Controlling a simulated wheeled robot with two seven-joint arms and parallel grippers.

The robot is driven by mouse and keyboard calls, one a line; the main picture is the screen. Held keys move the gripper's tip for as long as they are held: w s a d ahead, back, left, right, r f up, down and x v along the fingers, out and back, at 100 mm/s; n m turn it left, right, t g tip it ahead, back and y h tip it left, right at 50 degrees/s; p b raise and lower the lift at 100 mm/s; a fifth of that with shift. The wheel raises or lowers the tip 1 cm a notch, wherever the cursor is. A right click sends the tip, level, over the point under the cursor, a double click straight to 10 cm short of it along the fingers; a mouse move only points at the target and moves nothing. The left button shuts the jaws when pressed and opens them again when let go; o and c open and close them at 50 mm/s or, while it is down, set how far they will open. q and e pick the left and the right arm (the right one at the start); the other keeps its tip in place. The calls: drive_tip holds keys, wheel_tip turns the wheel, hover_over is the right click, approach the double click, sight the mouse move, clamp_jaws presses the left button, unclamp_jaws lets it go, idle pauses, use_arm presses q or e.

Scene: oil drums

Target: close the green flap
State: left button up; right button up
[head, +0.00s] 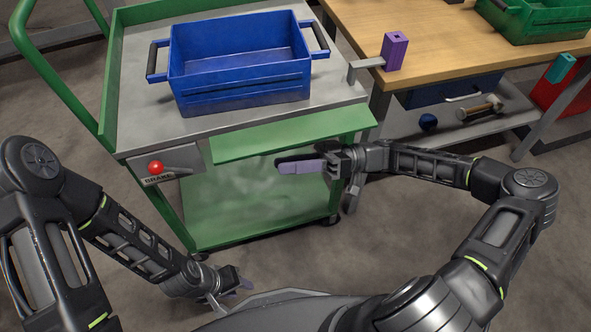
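The green flap (290,135) is a long flat panel along the near edge of the green cart's grey top. It sticks outward, apart from the cart's green front panel (235,205). My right gripper (298,164) is in front of the cart, just below the flap's near edge in the picture, its purple-padded fingers pointing left. I cannot tell whether it touches the flap or how far its fingers are apart. My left gripper (238,284) is low near the floor, in front of the cart's lower left part. Its fingers are too small to read.
A blue crate (240,92) stands on the cart top. A red brake knob (156,168) is at the near left corner. A wooden table (440,40) with a purple block (394,50) and a green crate (545,18) stands close on the right.

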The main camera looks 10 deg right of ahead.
sight(295, 145)
drive_tip(key=d+r+n+t+y+b, duration=0.1)
drive_tip(key=d+r+n+y, duration=0.1)
drive_tip(key=d, duration=0.6)
drive_tip(key=shift+w+d+r+n, duration=0.3)
drive_tip(key=shift+d+r+n, duration=0.15)
drive_tip(key=shift+n, duration=0.45)
drive_tip(key=shift+x, duration=3.95)
drive_tip(key=shift+c, duration=0.2)
clamp_jaws()
